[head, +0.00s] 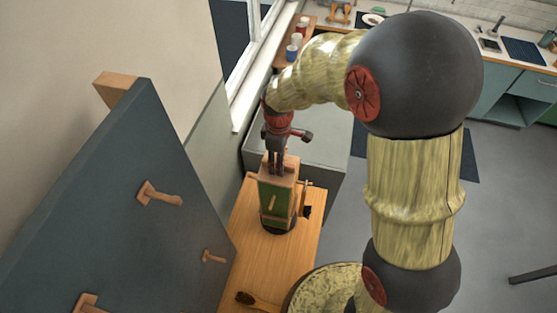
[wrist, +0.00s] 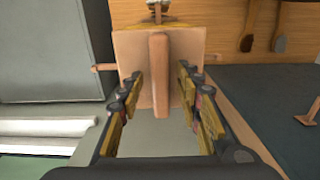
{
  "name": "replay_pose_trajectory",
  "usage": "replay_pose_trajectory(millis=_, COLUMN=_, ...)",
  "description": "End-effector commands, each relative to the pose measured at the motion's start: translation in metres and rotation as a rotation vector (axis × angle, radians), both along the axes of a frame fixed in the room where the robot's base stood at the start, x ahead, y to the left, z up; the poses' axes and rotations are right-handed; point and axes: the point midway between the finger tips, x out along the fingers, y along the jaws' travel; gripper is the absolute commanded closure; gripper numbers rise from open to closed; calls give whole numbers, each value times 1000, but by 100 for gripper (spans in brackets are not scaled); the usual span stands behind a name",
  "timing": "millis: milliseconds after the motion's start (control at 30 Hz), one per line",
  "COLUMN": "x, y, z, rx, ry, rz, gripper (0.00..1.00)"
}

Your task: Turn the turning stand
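The turning stand (head: 275,200) is an upright box with green sides and wooden trim on a dark round base. It stands on the wooden bench in the head view. In the wrist view its pale wooden top (wrist: 131,46) faces me, with a raised wooden bar (wrist: 159,60) along its middle. My gripper (head: 277,168) points down at the top of the stand. In the wrist view the two fingers of my gripper (wrist: 159,88) are apart, one on each side of the bar, with gaps showing. Contact with the stand cannot be told.
The wooden bench (head: 262,262) has a dark-ended brush (head: 246,298) near its front. A blue-grey panel (head: 95,200) with wooden pegs rises at the left. A grey cabinet (head: 325,155) stands behind the bench. Wooden pegs stick out from the stand's sides.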

Motion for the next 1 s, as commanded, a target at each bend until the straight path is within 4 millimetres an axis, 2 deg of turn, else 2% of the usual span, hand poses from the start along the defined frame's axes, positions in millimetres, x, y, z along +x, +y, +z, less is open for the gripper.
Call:
replay_pose_trajectory(millis=233, x=0, y=0, z=-1, rx=0, ry=0, rz=0, gripper=65)
replay_pose_trajectory(millis=833, x=0, y=0, z=-1, rx=0, ry=0, rz=-1, gripper=99)
replay_pose_trajectory(millis=1000, x=0, y=0, z=-1, rx=0, ry=0, rz=-1, gripper=100)
